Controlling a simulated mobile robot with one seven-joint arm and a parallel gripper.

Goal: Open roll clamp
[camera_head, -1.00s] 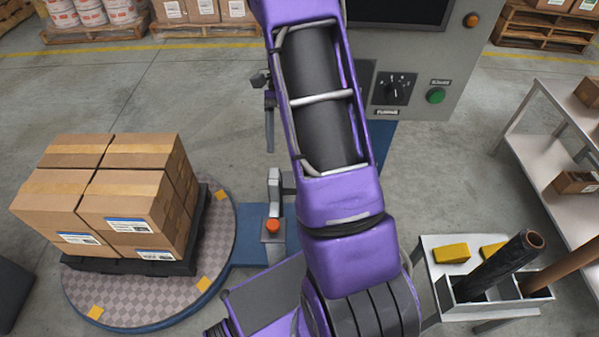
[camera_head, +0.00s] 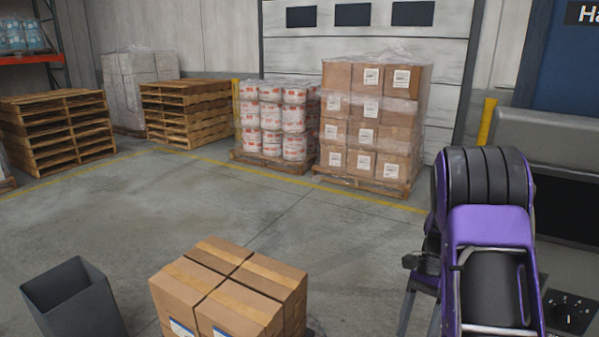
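I cannot make out the roll clamp in this view. A small dark fixture (camera_head: 422,266) with a knob-like end shows just left of my purple arm; I cannot tell whether it is part of the clamp. My arm stands at the right and hides part of the machine behind it. My gripper is out of view.
Stacked cartons (camera_head: 240,285) stand at the bottom centre, a dark open bin (camera_head: 75,300) at their left. Wrapped cartons (camera_head: 372,120), white pails (camera_head: 275,125) and wooden pallets (camera_head: 55,130) line the back. The floor (camera_head: 170,205) between is clear.

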